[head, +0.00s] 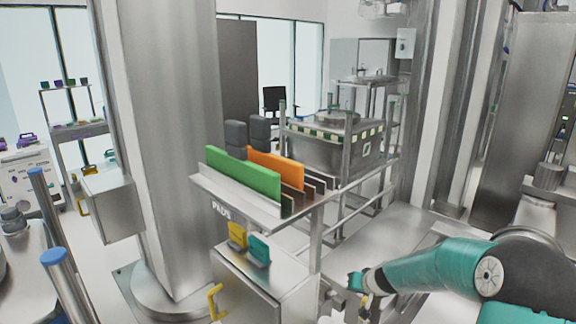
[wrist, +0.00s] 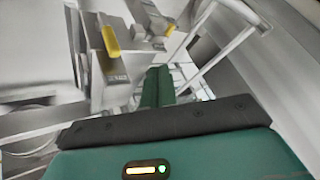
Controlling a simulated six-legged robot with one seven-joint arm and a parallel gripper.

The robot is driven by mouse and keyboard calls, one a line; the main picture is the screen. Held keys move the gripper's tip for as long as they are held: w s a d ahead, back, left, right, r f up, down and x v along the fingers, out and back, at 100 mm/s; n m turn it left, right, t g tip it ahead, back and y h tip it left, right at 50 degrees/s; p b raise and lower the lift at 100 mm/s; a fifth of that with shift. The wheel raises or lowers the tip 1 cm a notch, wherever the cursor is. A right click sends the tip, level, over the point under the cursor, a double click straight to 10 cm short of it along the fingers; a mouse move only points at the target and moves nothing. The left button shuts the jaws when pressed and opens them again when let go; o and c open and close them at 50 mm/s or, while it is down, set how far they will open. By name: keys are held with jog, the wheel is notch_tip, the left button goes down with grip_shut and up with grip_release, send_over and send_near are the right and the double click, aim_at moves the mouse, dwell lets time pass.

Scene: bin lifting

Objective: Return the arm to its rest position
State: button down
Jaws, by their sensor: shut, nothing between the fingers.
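My teal arm (head: 440,268) reaches in from the lower right of the head view, bent low and pointing left. Its far end lies near the lower middle, in front of the steel cabinet, and is too small there to show its fingers clearly. In the wrist view my gripper (wrist: 158,75) points ahead, with its narrow teal fingers together and nothing held between them. Its dark crossbar and teal body with a small lit panel fill the lower part of that view.
A steel rack (head: 240,197) holds a green panel (head: 242,174) and an orange panel (head: 276,168). Below it stands a steel cabinet (head: 245,283) with a yellow handle (head: 214,300). A thick steel column (head: 170,150) stands left. A metal bin (head: 335,150) sits on a frame behind.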

jog(key=s+a+r+n+g, duration=0.1)
jog(key=s+a+r+n, duration=0.35)
jog(key=s+r, duration=1.15)
jog(key=s+r+m+h, duration=0.1)
jog(key=s+r, duration=0.2)
jog(key=s, duration=0.8)
jog(key=s+r+m+h, duration=0.1)
jog(key=s+r, duration=0.3)
jog(key=s, duration=0.6)
jog(key=shift+s+a+m+g, duration=0.25)
jog(key=shift+s+m+g, duration=0.05)
jog(key=shift+s+m, duration=0.05)
jog(key=shift+d, duration=0.15)
